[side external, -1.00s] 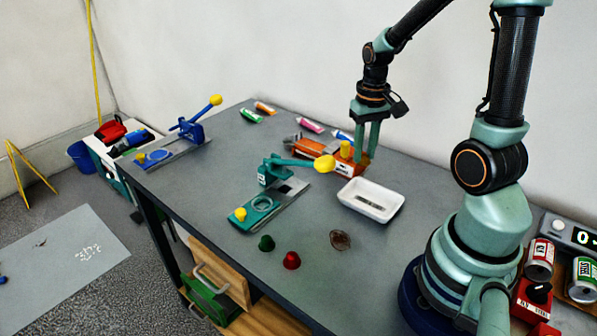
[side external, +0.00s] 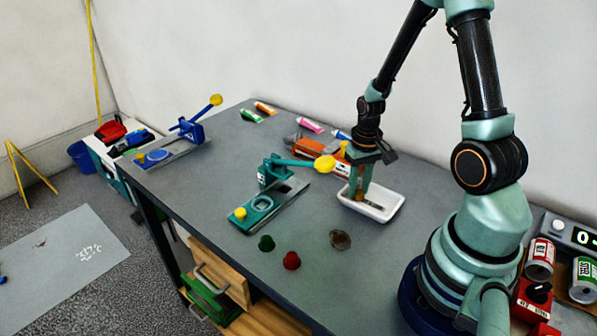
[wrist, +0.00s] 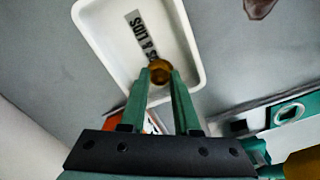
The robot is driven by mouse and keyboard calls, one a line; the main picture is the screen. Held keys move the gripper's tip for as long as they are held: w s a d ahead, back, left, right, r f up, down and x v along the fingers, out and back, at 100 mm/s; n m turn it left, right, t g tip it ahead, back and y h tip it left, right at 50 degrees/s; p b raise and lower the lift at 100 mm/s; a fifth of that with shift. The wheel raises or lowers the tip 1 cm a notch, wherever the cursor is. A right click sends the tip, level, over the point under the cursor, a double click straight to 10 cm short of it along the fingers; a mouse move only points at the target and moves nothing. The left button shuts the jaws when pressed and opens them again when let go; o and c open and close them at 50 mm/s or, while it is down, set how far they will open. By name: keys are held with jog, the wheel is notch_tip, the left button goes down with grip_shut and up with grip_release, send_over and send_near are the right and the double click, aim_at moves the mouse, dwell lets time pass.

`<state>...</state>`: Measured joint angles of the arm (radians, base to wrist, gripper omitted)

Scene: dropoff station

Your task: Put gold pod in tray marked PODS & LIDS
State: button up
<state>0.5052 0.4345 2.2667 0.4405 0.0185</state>
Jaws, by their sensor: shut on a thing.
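The gold pod (wrist: 160,72) is held between the fingertips of my gripper (wrist: 160,80) in the wrist view. In the side view my gripper (side external: 359,196) points down over the left part of the white tray (side external: 385,211). The tray also shows in the wrist view (wrist: 95,35), with a label that reads partly "& LIDS". The pod is over the tray's inside, near one end of the label. I cannot tell whether it touches the tray floor. The fingers hide most of the pod in the side view.
A teal press with a yellow-knobbed lever (side external: 262,209) stands left of the tray. A green pod (side external: 266,243), a red pod (side external: 291,261) and a brown crumpled thing (side external: 340,239) lie in front. An orange box (side external: 318,158) and several tubes lie behind.

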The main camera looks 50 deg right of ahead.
aim_at(358, 194)
jog(key=shift+f, duration=0.15)
jog(key=o, duration=0.9)
notch_tip(358, 194, up, 12)
jog(key=a+r+n+t, duration=0.5)
jog(key=a+r, duration=0.7)
jog(key=a, duration=0.3)
jog(key=shift+w+a+r+n+t, duration=0.15)
jog(key=shift+w+a+n+t, duration=0.15)
jog(key=shift+n, duration=0.2)
